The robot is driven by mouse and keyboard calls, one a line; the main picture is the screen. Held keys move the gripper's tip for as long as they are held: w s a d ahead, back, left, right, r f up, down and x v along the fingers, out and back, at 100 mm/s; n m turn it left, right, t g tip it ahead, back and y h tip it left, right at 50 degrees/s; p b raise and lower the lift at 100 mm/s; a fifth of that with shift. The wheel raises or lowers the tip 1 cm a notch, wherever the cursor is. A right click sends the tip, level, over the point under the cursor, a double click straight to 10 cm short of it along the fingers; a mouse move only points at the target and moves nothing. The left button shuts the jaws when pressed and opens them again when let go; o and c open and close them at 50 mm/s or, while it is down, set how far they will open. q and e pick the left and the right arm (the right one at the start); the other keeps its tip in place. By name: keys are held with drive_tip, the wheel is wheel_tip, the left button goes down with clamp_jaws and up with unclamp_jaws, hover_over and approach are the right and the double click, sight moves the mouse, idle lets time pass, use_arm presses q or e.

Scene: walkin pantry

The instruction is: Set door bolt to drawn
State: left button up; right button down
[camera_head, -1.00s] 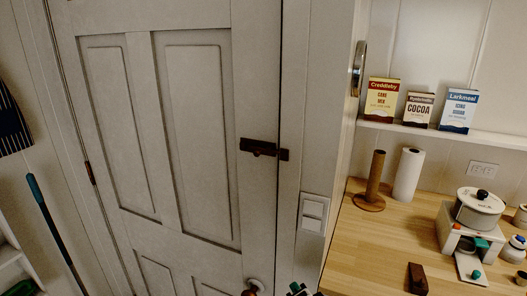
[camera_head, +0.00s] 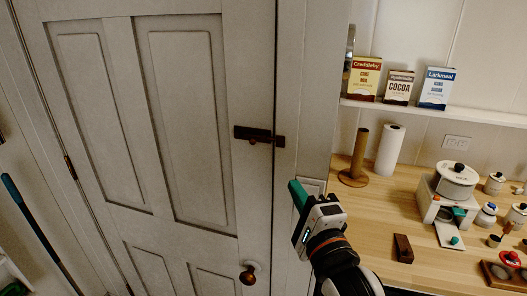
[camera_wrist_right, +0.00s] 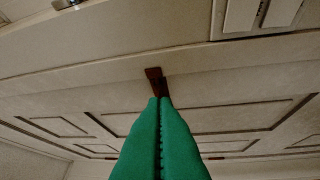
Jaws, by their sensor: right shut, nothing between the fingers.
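The dark brown door bolt (camera_head: 253,134) sits level on the pale panelled door (camera_head: 190,120), near its right edge. A small knob shows below its middle, and its right end meets a small keeper (camera_head: 279,141) by the frame. My right gripper (camera_head: 297,190) is in front of the frame, below and right of the bolt and apart from it. Its green fingers are shut and empty. In the right wrist view the shut fingertips (camera_wrist_right: 160,99) point toward a dark brown piece (camera_wrist_right: 155,80), apparently the bolt, partly hidden behind them. My left gripper is not in view.
A round doorknob (camera_head: 248,275) is below the bolt. A light switch (camera_head: 312,186) is partly behind my right gripper. At the right, a wooden counter (camera_head: 375,215) holds a paper roll (camera_head: 390,150), a wooden holder and several kitchen items. Boxes stand on the shelf above.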

drive_tip(key=p, duration=0.4)
approach(256, 139)
drive_tip(key=w+d, duration=0.2)
drive_tip(key=w, duration=0.1)
drive_tip(key=shift+w+r, duration=0.15)
drive_tip(key=shift+w, duration=0.1)
drive_tip(key=shift+w+a+r+p, duration=0.1)
drive_tip(key=shift+w+a+p, duration=0.15)
drive_tip(key=shift+a+p, duration=0.25)
drive_tip(key=shift+w+a+r+p, duration=0.1)
drive_tip(key=shift+w+a+p, duration=0.2)
drive_tip(key=shift+a, duration=0.25)
drive_tip(key=shift+w+a, duration=0.15)
drive_tip(key=shift+a, duration=0.4)
drive_tip(key=shift+f, duration=0.1)
drive_tip(key=a+b, duration=0.1)
drive_tip(key=w+a+b, duration=0.1)
drive_tip(key=a, duration=0.1)
